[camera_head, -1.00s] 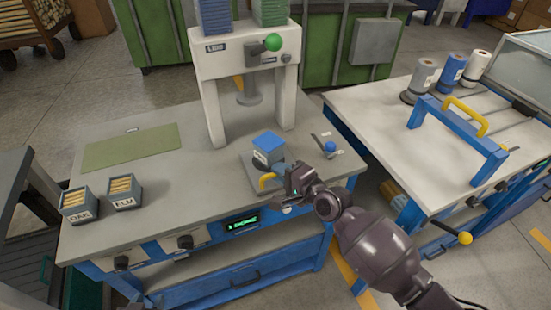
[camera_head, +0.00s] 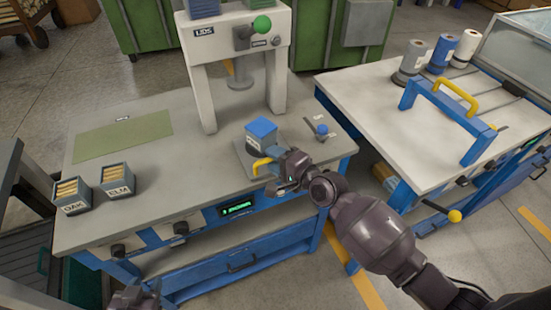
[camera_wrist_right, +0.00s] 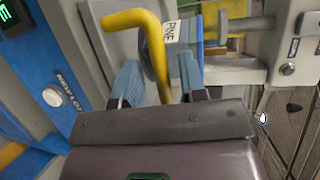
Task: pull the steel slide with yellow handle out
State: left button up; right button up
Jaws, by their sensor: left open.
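The steel slide (camera_head: 243,158) lies at the front of the bench under the press, with a blue-topped box (camera_head: 261,131) on it. Its yellow handle (camera_head: 261,164) faces the front edge. My right gripper (camera_head: 282,172) is at the handle. In the right wrist view the yellow handle (camera_wrist_right: 157,62) passes between the two fingers of my right gripper (camera_wrist_right: 160,82), with a gap visible on both sides. The box labelled PINE (camera_wrist_right: 182,32) is just beyond. My left gripper (camera_head: 137,293) is open and empty at the bottom edge, low in front of the bench.
The press (camera_head: 199,88) stands behind the slide. A blue-knobbed lever (camera_head: 321,130) is to its right. OAK (camera_head: 74,201) and ELM (camera_head: 117,184) boxes sit at the left. Another table (camera_head: 380,105) with a blue, yellow-handled frame (camera_head: 448,110) stands at the right.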

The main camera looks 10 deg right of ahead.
jog(key=v, duration=1)
jog(key=shift+s+d, duration=0.3)
